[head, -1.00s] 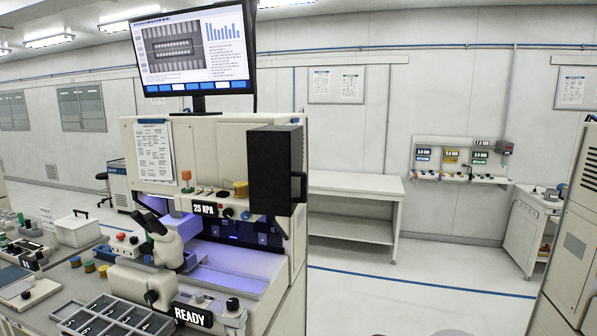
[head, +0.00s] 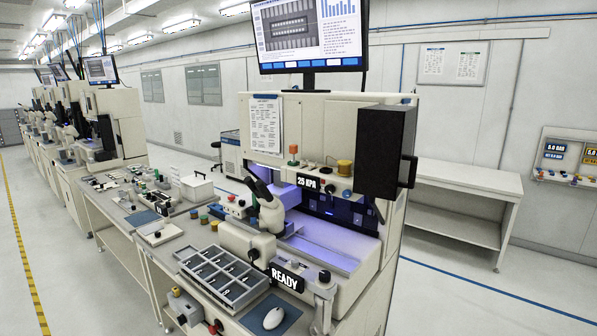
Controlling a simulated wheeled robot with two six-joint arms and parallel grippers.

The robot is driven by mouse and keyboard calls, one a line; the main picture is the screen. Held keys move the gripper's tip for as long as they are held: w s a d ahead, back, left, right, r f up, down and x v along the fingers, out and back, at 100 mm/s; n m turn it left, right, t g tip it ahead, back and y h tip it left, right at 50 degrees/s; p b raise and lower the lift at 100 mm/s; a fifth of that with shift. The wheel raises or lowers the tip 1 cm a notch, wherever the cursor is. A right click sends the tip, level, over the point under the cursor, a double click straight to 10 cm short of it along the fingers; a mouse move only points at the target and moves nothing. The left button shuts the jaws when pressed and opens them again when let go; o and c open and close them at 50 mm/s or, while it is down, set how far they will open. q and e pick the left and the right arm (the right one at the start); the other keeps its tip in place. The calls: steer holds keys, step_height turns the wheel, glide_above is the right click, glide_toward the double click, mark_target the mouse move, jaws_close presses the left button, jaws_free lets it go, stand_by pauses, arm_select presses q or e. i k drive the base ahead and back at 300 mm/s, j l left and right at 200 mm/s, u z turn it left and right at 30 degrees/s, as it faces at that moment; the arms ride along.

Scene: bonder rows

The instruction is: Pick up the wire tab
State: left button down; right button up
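I cannot make out the wire tab in the head view; it may be too small to see or hidden. A grey tray (head: 237,299) with several small compartments lies on the bench in front of the bonder (head: 331,113). Small dark marks show in its compartments, too small to identify. Neither of my grippers is in view.
A mouse (head: 273,318) lies on a dark pad at the bench's front. Small spools (head: 204,219) and a white box (head: 197,187) stand farther left. A black box (head: 383,150) juts from the bonder. A free aisle runs along the yellow floor line (head: 22,255).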

mark_target(293, 148)
steer(key=i+j+z, duration=0.1)
steer(key=j, duration=0.3)
steer(key=i+j+z, duration=0.1)
steer(key=i+j, duration=0.25)
steer(key=i+j+z, duration=0.15)
steer(key=j, duration=0.4)
steer(key=i+j+z, duration=0.1)
steer(key=j, duration=0.35)
steer(key=i+j+z, duration=0.1)
steer(key=i+j, duration=0.15)
steer(key=j, duration=0.25)
steer(key=i+j+z, duration=0.1)
steer(key=j, duration=0.35)
steer(key=i+j+z, duration=0.1)
steer(key=j, duration=0.4)
steer(key=i+j+z, duration=0.1)
steer(key=j, duration=0.45)
